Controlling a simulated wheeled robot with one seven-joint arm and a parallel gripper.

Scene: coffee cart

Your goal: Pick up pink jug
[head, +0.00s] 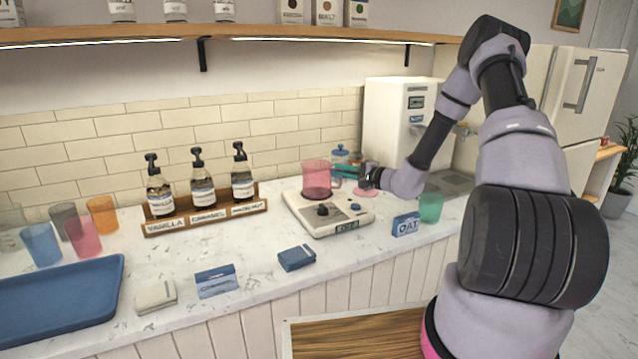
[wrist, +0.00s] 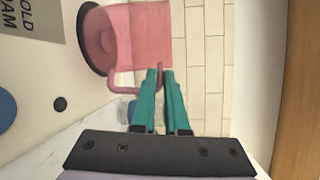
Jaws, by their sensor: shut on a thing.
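The pink jug (head: 317,178) stands upright on the dark round plate of a white scale-like appliance (head: 328,214) on the counter. Its handle faces right, toward my gripper (head: 345,171). In the wrist view the jug (wrist: 142,38) shows at the upper left, turned sideways by the camera angle, with its base at the dark plate (wrist: 95,38). My gripper's teal fingers (wrist: 160,75) are close together and shut on the jug's handle. The exact contact at the fingertips is small and partly hidden.
A white machine (head: 395,115) stands behind the arm. Syrup bottles (head: 202,192) in a wooden rack stand left of the jug. A green cup (head: 431,207) and an OAT box (head: 406,225) are at the right. A blue-lidded jar (head: 340,154) is close behind the jug.

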